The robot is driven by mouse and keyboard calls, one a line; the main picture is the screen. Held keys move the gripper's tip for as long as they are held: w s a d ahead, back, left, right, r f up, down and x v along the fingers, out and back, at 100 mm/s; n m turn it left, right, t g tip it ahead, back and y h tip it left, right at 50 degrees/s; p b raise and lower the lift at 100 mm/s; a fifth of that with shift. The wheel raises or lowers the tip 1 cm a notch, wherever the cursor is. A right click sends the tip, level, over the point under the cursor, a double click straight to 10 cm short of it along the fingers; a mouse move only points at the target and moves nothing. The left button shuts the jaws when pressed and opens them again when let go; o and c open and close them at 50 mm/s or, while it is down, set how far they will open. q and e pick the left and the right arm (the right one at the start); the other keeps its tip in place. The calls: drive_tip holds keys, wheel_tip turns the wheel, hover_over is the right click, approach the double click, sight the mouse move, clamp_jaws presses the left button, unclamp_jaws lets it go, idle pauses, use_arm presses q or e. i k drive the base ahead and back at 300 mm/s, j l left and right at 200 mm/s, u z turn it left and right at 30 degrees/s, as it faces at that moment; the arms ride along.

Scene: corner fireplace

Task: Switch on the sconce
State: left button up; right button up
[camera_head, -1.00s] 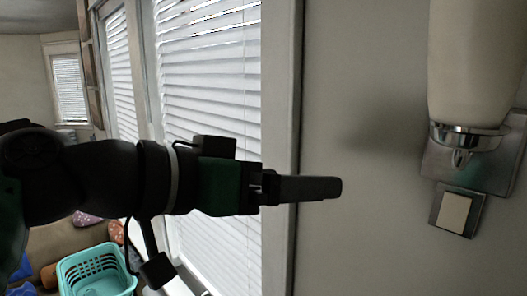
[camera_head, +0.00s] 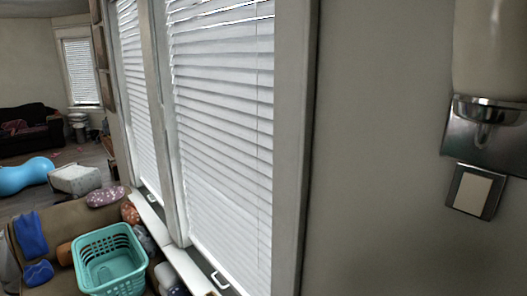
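The sconce (camera_head: 487,112) is on the wall at the right, with a pale shade cut off by the top edge and a shiny metal mount. Below it is a square switch with a metal frame and a pale rocker (camera_head: 472,193). The shade looks dull, and I see no clear glow from it. Neither of my grippers is in view, so nothing of mine is near the switch in this picture.
Windows with white blinds (camera_head: 220,120) fill the middle, with a window frame edge (camera_head: 296,150) beside the bare wall (camera_head: 385,150). A turquoise basket (camera_head: 110,262) sits on a beige couch (camera_head: 70,215) at lower left. A dark sofa (camera_head: 30,132) stands farther back.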

sight(473, 192)
drive_tip(key=j+z, duration=0.2)
drive_tip(key=z, duration=0.15)
drive_tip(key=i+j+z, duration=0.1)
drive_tip(key=j+z, duration=0.35)
drive_tip(key=z, duration=0.85)
